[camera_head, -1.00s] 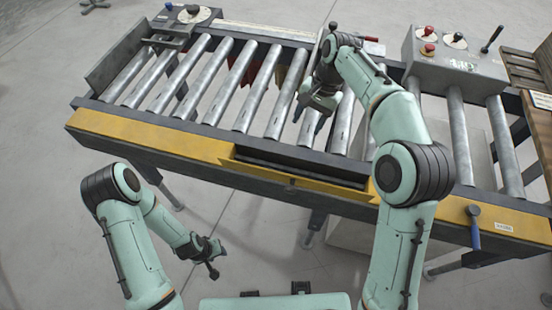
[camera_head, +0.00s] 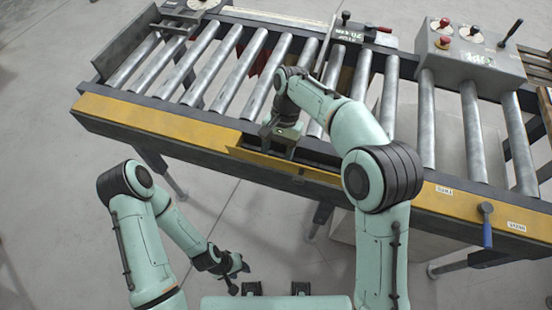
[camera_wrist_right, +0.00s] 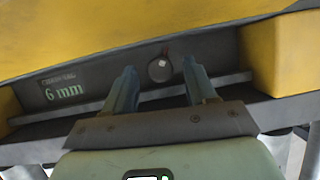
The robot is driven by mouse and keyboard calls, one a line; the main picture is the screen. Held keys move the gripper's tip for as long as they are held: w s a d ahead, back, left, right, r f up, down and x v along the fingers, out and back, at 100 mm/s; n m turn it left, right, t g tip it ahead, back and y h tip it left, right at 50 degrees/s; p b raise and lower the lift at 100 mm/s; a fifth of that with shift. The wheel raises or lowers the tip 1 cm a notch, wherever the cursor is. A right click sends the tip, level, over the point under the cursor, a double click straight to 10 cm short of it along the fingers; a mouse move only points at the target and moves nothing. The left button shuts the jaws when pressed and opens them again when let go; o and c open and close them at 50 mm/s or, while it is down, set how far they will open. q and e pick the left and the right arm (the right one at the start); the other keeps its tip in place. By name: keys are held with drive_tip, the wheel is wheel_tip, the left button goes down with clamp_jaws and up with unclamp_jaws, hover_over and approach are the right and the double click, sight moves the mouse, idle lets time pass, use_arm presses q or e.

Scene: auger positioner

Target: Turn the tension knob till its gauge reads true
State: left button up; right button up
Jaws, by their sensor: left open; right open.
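The small round knob (camera_wrist_right: 160,69) sits on the dark back panel of a recess in the yellow front rail. It is grey with a pale centre, and a red mark shows just above it. My left gripper (camera_head: 238,266) is open, low in front of the conveyor.
Yellow blocks (camera_wrist_right: 280,55) flank the recess closely. The roller conveyor (camera_head: 235,75) lies behind. A grey box (camera_head: 470,55) with red buttons, a white dial and a lever stands at the right. A blue-handled lever (camera_head: 487,228) hangs on the front rail.

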use_arm(q)
drive_tip(key=shift+s+f, duration=0.1)
drive_tip(key=shift+f, duration=0.05)
use_arm(e)
drive_tip(key=shift+s+a+f, duration=0.1)
drive_tip(key=shift+s+f, duration=0.1)
drive_tip(key=shift+f, duration=0.3)
drive_tip(key=c, duration=1)
drive_tip(key=shift+w+a+r+n+h+p, duration=0.1)
drive_tip(key=shift+n+h+p, duration=0.3)
drive_tip(key=shift+n+p, duration=0.55)
drive_tip(key=shift+w+a+r+n+h+p, duration=0.1)
drive_tip(key=shift+n+h+p, duration=0.3)
drive_tip(key=shift+n+p, duration=0.55)
drive_tip(key=shift+c, duration=0.2)
use_arm(q)
drive_tip(key=w+r, duration=0.5)
drive_tip(key=shift+w+r+t, duration=0.4)
use_arm(e)
drive_tip(key=shift+s+f+n+h, duration=0.15)
drive_tip(key=shift+n+h, duration=0.15)
drive_tip(key=shift+n, duration=0.7)
use_arm(q)
drive_tip(key=shift+p, duration=0.3)
use_arm(e)
drive_tip(key=o, duration=1)
drive_tip(key=shift+o, duration=0.2)
